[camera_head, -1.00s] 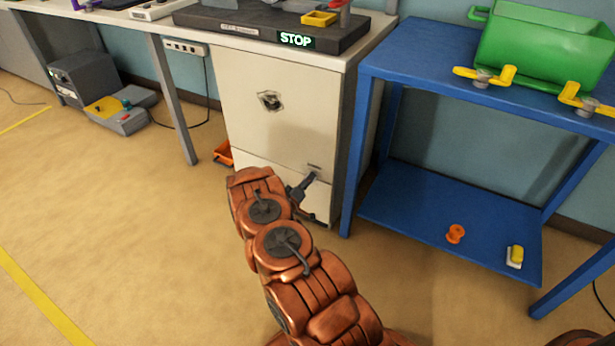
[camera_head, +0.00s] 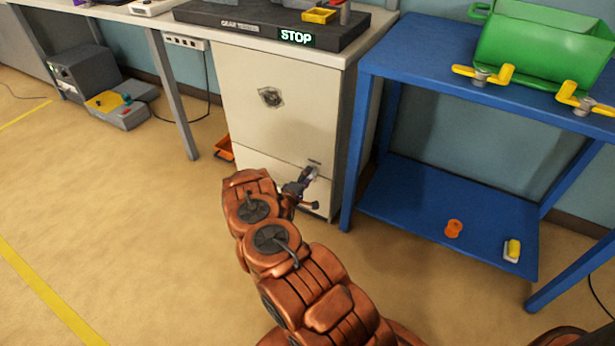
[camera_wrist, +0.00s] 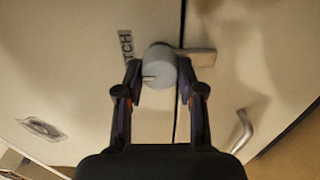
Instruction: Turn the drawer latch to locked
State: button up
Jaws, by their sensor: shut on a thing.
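The drawer latch has a round grey knob (camera_wrist: 158,63) beside a partly hidden "LATCH" label (camera_wrist: 126,47) in the wrist view. A flat bar (camera_wrist: 202,56) points right from the knob and lies across the panel seam. My gripper (camera_wrist: 159,76) has a finger on each side of the knob and is shut on it. In the head view, my gripper (camera_head: 307,178) is at the white cabinet's lower right front, where the latch is mostly hidden. The drawer front (camera_head: 265,174) looks closed, with a curved handle (camera_wrist: 242,130) right of my fingers in the wrist view.
The white cabinet (camera_head: 272,125) stands under a bench. A blue shelf table (camera_head: 425,200) stands close to its right, holding a green bin (camera_head: 545,50) on top. An orange tray (camera_head: 224,149) is on the floor left of the cabinet. Open floor lies left.

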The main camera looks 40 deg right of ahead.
dwell(0.3)
jog(key=o, duration=1.1)
jog(key=shift+o, duration=0.2)
jog(key=v, duration=1.2)
